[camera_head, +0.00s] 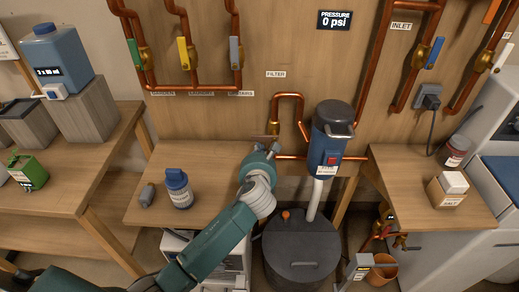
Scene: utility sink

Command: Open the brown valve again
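No valve handle in view is plainly brown. The closest in colour is an orange handle (492,11) at the top right, cut off by the picture's edge. My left arm reaches up from the bottom left, over the front of the wooden bench. Its wrist end, with my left gripper (268,151), is just below the looped copper pipe under the FILTER label. The gripper's fingers are small and mostly hidden, so I cannot tell their opening or any contact with the pipe. My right gripper is not seen.
Green (133,53), yellow (183,53) and grey (234,53) valve handles are on the wall pipes. Blue (435,53) and white (503,58) ones are at right. A blue pump (326,150) stands above a black tank (300,252). A blue-capped bottle (179,190) is beside my arm.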

